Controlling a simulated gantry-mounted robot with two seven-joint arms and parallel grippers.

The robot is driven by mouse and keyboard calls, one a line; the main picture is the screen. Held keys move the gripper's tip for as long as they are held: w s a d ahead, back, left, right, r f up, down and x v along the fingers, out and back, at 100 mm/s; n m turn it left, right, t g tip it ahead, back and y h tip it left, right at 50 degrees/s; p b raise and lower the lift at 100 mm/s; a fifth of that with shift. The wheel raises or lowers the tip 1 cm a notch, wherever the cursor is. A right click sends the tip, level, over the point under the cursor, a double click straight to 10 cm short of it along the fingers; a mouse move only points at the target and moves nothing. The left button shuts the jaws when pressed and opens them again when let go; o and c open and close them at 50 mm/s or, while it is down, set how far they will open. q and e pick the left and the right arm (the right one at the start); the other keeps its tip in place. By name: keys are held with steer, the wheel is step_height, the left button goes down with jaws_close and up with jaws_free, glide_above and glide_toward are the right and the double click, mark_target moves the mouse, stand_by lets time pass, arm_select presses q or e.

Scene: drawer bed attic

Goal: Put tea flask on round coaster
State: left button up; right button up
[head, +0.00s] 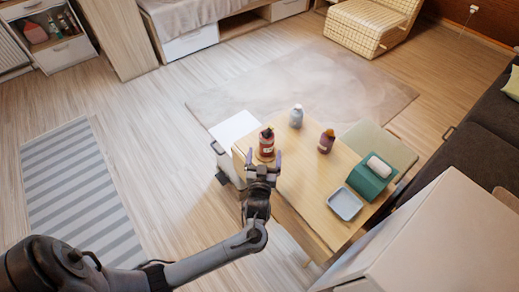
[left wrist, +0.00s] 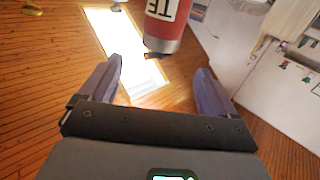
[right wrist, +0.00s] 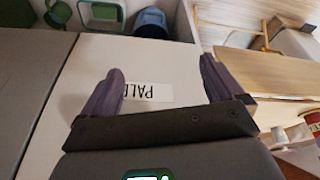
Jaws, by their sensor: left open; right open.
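The tea flask (head: 266,142), red with a dark top and a pale label, stands upright near the left edge of the wooden table in the head view. It also shows in the left wrist view (left wrist: 167,25), lettered "TE", just beyond the fingertips. My left gripper (head: 263,165) is open and close in front of the flask, not closed around it; its fingers also show in the left wrist view (left wrist: 157,83). I cannot make out the round coaster clearly.
On the table (head: 310,190) stand a grey-white bottle (head: 296,117), a dark red bottle (head: 326,142), a green box (head: 369,180) and a grey tray (head: 345,204). A large pale cabinet (head: 440,235) is at the lower right. The table's middle is clear.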

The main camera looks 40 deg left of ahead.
arm_select(q)
steer(key=s+d+f+m+g+h, duration=0.4)
steer(key=s+d+f+g+h, duration=0.15)
steer(key=s+d+h, duration=0.3)
steer(key=s+d+r+m+g+h, duration=0.1)
steer(key=s+m+g, duration=0.4)
steer(key=s, duration=1.2)
steer(key=shift+s+d+r+g+h, duration=0.35)
steer(key=shift+d+h, duration=0.2)
steer(key=shift+d, duration=0.1)
steer(key=shift+r, duration=0.1)
